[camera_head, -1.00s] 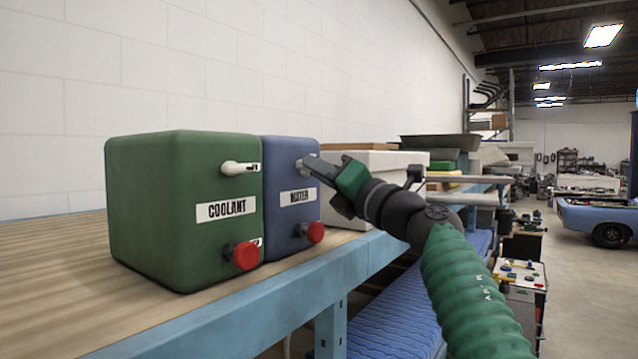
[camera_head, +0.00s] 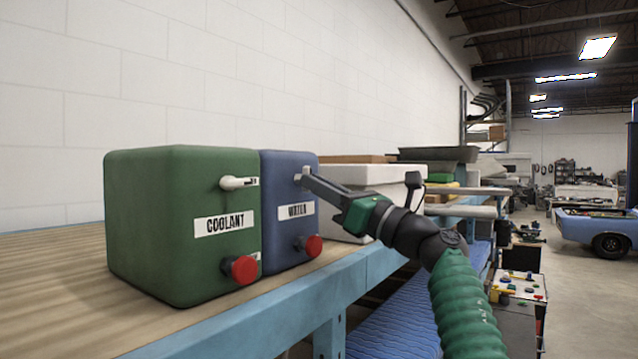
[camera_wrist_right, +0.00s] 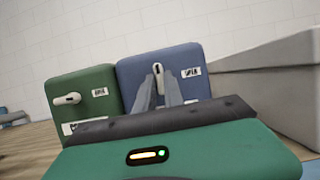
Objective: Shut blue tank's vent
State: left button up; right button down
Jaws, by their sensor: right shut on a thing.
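The blue tank (camera_head: 281,214), labelled WATER, stands on the bench beside the green tank. Its pale vent lever (camera_wrist_right: 157,69) is on the upper front face and looks upright in the right wrist view, with a small label to its right. My right gripper (camera_head: 303,178) reaches in from the right; its fingers are shut on the lever, one on each side in the wrist view. The fingers hide the lever's lower part. My left gripper is not in view.
The green tank (camera_head: 165,225), labelled COOLANT, stands close on the left with its own pale lever (camera_head: 238,183) lying sideways. Red knobs (camera_head: 244,270) stick out low on the tank fronts. A white box (camera_head: 347,176) stands to the right of the blue tank.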

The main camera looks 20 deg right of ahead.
jog(key=shift+w+f, duration=0.15)
jog(key=shift+f, duration=0.15)
jog(key=c, duration=1.6)
grip_release()
jog(key=shift+o, duration=0.8)
jog(key=shift+w, duration=0.2)
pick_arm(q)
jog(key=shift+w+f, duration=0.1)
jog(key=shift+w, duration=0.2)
pick_arm(e)
jog(key=shift+w+r, duration=0.1)
